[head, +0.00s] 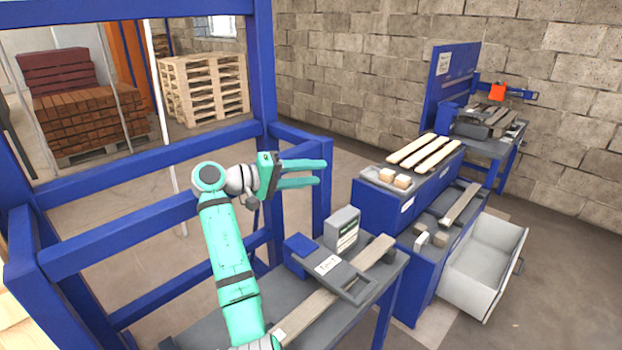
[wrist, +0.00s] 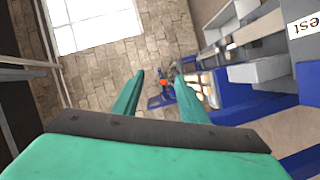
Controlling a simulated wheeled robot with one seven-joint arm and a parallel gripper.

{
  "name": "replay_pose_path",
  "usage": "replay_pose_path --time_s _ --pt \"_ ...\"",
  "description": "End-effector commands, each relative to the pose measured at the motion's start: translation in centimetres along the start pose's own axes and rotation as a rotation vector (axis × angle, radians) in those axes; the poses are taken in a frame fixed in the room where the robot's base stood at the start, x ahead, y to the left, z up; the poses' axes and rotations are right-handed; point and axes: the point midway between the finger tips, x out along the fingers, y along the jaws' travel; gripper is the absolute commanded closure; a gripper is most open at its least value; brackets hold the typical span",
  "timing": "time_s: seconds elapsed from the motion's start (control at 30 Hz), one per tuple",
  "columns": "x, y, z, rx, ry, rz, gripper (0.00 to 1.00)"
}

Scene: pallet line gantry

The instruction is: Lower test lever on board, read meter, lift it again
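My gripper (head: 322,173) is raised over the near bench, level with the blue rail, and points to the right. Its two green fingers are apart with nothing between them; they also show spread in the wrist view (wrist: 156,82). Below it on the bench lies a dark grey and blue test board (head: 345,281) with a white label and a frame-like handle at its right end. A grey box that looks like the meter (head: 342,230) stands upright behind the board. Its dark display is too small to read. I cannot tell clearly which part is the lever or how it stands.
A long wooden board (head: 305,316) lies on the grey near bench. Blue gantry posts and rails (head: 150,205) stand close on the left. A second bench is at back right.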

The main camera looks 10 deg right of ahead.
Motion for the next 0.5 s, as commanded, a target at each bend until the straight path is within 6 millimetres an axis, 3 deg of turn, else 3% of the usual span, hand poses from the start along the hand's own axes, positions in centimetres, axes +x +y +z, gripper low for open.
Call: replay_pose_path --time_s 0.5 --pt "-3.4 4.9 5.5 0.0 0.0 -0.001 0.61"
